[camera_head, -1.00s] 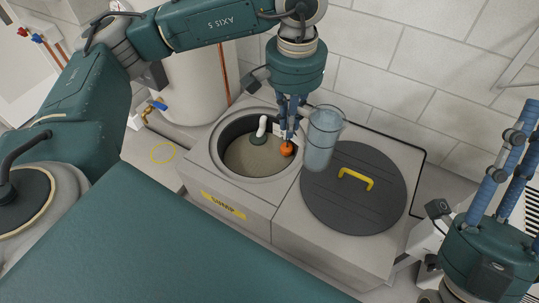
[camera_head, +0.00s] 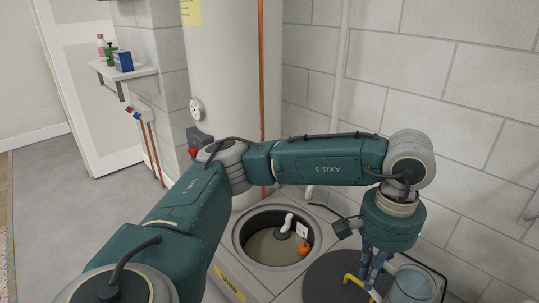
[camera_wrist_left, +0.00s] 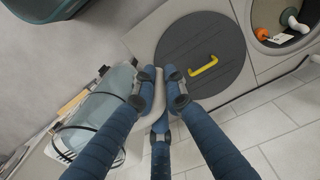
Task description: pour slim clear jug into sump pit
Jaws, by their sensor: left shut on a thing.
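My left gripper (camera_head: 376,272) is shut on the slim clear jug (camera_head: 413,284), which is cut off by the bottom edge of the head view. In the left wrist view, the blue fingers (camera_wrist_left: 160,92) close at the jug's handle side, and the jug (camera_wrist_left: 112,100) is left of them. The jug looks roughly upright; its water level is unclear. The round sump pit (camera_head: 240,242) is open, left of the jug and apart from it, with an orange float (camera_head: 305,248) and a white pipe inside. My right gripper is out of view.
A dark round lid (camera_head: 325,284) with a yellow handle (camera_wrist_left: 203,66) covers the opening beside the pit. A tall tank (camera_head: 226,80) with a copper pipe (camera_head: 261,60) stands behind. A block wall (camera_head: 460,110) bounds the right. A shelf (camera_head: 124,73) with bottles is at the left.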

